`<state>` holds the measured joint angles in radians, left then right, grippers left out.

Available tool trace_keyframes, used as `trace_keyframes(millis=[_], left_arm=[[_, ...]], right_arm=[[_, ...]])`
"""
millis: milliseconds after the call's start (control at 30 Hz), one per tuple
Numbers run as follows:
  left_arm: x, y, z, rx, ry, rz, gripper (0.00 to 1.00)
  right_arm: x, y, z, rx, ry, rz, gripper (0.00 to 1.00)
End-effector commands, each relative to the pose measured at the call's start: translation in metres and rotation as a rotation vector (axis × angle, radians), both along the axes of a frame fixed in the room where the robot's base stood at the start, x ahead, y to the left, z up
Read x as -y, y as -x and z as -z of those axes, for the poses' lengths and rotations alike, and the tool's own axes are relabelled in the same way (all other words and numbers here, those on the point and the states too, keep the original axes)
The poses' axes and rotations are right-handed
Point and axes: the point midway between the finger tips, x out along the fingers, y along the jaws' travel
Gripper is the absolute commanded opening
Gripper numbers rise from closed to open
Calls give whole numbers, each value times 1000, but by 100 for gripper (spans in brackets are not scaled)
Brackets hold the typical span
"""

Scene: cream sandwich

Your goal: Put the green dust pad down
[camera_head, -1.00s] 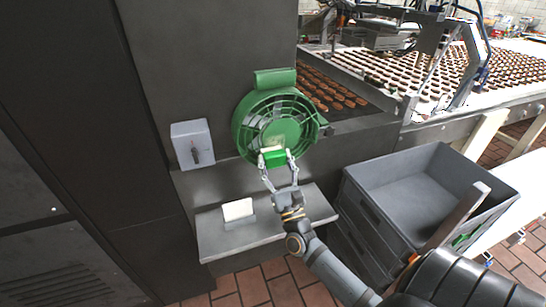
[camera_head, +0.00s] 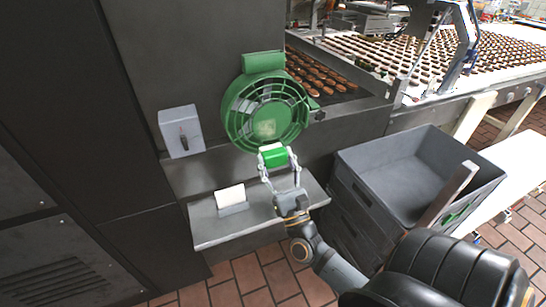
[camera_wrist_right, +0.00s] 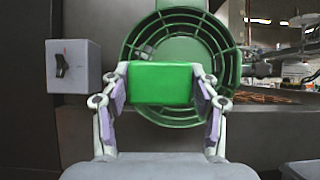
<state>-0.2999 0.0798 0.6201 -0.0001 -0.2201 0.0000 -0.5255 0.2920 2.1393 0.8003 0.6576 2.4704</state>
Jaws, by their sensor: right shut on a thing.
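The green dust pad (camera_head: 274,156) is a small green block with a pale strip on top. My right gripper (camera_head: 280,163) is shut on it, and the right wrist view shows the pad (camera_wrist_right: 160,84) between both fingers. The pad is held in the air above the shelf, just below and in front of the round green fan (camera_head: 266,108). The grey metal shelf (camera_head: 262,226) lies below the gripper. On it stands a small holder (camera_head: 233,209) with a white pad (camera_head: 230,196). My left gripper is not in view.
A grey switch box (camera_head: 182,132) is on the wall left of the fan. A grey crate (camera_head: 400,160) stands right of the shelf. The conveyor (camera_head: 400,50) with rows of biscuits runs behind. The shelf right of the holder is clear.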

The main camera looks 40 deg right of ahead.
Motion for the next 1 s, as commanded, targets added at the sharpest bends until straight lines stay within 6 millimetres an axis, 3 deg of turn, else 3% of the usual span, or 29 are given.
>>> trace_keyframes(millis=[667,1000], left_arm=[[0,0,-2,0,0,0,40],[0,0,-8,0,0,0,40]], right_arm=[[1,-3,-2,2,0,0,35],[14,-59,-2,5,1,1,35]])
